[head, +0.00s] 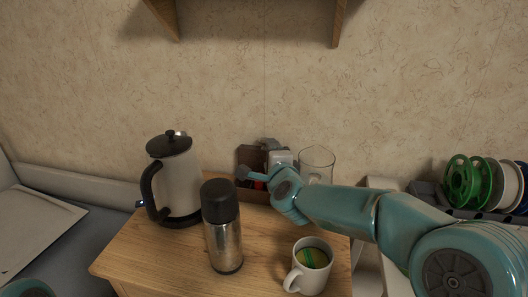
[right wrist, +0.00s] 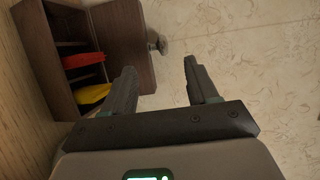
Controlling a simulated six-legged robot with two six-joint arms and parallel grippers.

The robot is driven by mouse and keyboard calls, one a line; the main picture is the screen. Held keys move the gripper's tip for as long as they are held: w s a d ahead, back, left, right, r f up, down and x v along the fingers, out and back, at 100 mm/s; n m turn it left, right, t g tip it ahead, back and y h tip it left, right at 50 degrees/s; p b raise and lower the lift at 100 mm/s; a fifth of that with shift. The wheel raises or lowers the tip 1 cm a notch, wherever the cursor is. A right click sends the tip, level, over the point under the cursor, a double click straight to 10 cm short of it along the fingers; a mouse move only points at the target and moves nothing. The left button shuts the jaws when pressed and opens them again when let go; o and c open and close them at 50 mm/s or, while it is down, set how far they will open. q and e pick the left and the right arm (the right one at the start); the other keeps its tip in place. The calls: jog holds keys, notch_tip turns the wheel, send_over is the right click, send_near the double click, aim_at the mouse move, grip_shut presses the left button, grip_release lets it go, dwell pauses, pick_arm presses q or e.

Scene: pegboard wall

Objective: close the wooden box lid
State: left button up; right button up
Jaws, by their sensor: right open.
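The dark brown wooden box (head: 262,197) stands at the back of the wooden cabinet top, partly hidden behind my right gripper (head: 256,161). Its lid (head: 247,154) is up. In the right wrist view the box (right wrist: 38,48) is open, with a red item (right wrist: 84,59) and a yellow item (right wrist: 92,95) inside. The raised lid (right wrist: 128,38) shows beside the opening. My right gripper (right wrist: 161,77) is open and empty, its fingers close to the lid; whether one touches it I cannot tell. My left gripper is out of view.
On the cabinet top (head: 165,255) stand a kettle (head: 174,180), a black-capped steel flask (head: 223,235), a white mug (head: 300,277) and a clear glass (head: 317,160) just right of my gripper. Spools (head: 463,181) sit at the far right. Shelf brackets (head: 340,22) hang above.

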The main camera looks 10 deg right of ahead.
aim_at(264, 144)
jog(key=shift+w+a+f+p, duration=0.15)
jog(key=shift+w+f, duration=0.1)
jog(key=shift+w, duration=0.9)
jog(key=shift+w+d+f+p, duration=0.15)
jog(key=shift+w+f, duration=0.15)
jog(key=shift+w, duration=0.9)
jog(key=shift+w+a+f+p, duration=0.15)
jog(key=shift+w+f, duration=0.1)
jog(key=shift+w, duration=0.9)
jog(key=shift+c, duration=0.3)
